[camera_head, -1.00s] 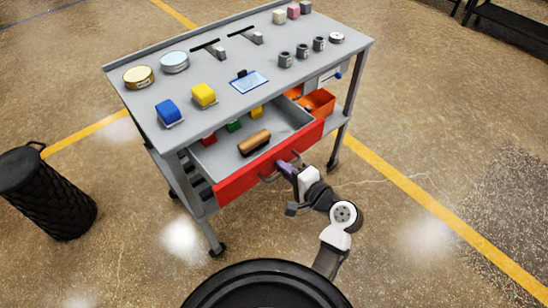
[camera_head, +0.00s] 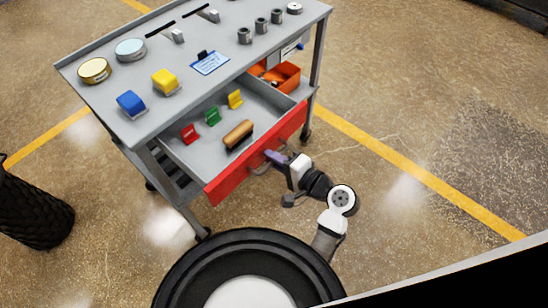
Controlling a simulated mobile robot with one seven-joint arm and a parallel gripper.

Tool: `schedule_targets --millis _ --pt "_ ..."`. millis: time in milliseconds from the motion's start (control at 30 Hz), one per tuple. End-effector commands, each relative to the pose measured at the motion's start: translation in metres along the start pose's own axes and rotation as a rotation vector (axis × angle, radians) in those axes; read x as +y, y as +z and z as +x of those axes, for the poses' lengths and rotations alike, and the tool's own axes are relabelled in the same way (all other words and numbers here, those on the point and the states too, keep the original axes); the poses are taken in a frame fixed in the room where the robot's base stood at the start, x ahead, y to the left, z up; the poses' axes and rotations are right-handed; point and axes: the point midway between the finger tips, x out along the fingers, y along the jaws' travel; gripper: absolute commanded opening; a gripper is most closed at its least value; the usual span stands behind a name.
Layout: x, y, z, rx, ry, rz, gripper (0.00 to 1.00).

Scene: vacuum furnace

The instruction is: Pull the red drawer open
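The red drawer front (camera_head: 262,152) belongs to a grey wheeled workbench. The drawer stands well out from under the bench top, and its grey tray (camera_head: 285,107) is exposed. Inside lie a red piece (camera_head: 190,133), a green piece (camera_head: 213,115), a yellow piece (camera_head: 235,99) and a brown-handled brush (camera_head: 239,134). My gripper (camera_head: 273,158) is at the metal handle on the drawer front. Its fingers overlap the handle in the picture. They are too small to tell whether they are closed around it.
The bench top (camera_head: 215,87) holds blue and yellow blocks, round tins and several small cylinders. A black mesh bin (camera_head: 35,205) stands at the left. Open floor lies to the right.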

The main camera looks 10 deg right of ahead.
Motion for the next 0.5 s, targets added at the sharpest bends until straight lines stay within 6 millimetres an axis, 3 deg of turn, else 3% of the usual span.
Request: schedule_targets --millis 267,500 --pt "0.000 0.000 -0.003 0.001 0.000 0.000 0.15" --pt "0.002 -0.001 -0.039 0.005 0.001 -0.001 0.15"
